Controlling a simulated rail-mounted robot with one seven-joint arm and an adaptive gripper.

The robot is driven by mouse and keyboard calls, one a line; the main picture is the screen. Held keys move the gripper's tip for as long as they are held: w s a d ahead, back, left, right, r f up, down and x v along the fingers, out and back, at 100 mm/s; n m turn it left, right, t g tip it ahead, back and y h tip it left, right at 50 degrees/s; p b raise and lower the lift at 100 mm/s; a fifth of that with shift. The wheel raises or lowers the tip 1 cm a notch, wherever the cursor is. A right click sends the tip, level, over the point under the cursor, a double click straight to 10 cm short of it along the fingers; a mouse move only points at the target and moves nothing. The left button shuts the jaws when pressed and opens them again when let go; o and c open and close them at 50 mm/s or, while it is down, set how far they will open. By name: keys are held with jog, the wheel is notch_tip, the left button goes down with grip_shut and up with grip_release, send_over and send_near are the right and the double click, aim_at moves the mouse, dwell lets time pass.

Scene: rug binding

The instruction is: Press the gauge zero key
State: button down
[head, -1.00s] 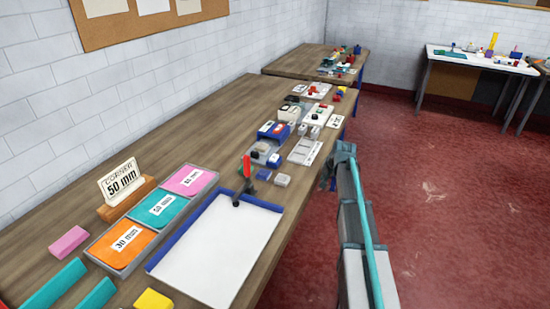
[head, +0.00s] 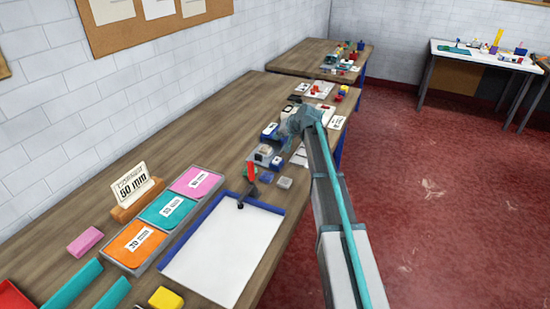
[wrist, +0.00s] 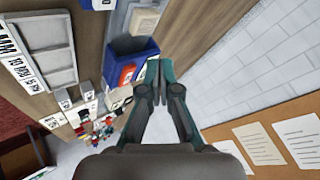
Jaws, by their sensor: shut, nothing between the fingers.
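I cannot tell for certain which item is the gauge or its zero key. A blue box-shaped device (wrist: 131,62) with a white part and a small orange-red patch (wrist: 127,75) lies just left of my fingertips in the wrist view. My gripper (wrist: 159,62) is shut and empty, its teal fingers together beside the device; I cannot tell whether they touch it. In the head view, blue casing (head: 269,131) shows left of the end of my arm, which hides part of the cluster. My fingertips are not clear there.
A white board with blue edges (head: 222,255) and a tray (head: 128,256) of orange, teal and pink cards lie nearer on the bench. A red-and-black upright tool (head: 251,175) stands at the board's far edge. Small grey blocks (head: 285,183) sit nearby. A wall (wrist: 235,75) borders the bench.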

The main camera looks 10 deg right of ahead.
aim_at(278, 161)
jog(key=shift+f, duration=0.1)
dwell(0.3)
jog(key=shift+f+b, duration=2)
jog(key=shift+f, duration=2.35)
jog(key=shift+f, duration=0.15)
jog(key=shift+f+b, duration=0.3)
jog(key=shift+b, duration=0.1)
jog(key=shift+f+b, duration=0.35)
jog(key=shift+f, duration=0.1)
jog(key=shift+r, duration=0.2)
jog(key=shift+r+p, duration=0.3)
jog(key=shift+r, duration=0.4)
jog(key=shift+r, duration=0.1)
jog(key=shift+r+p, duration=0.9)
jog(key=shift+r, duration=1.5)
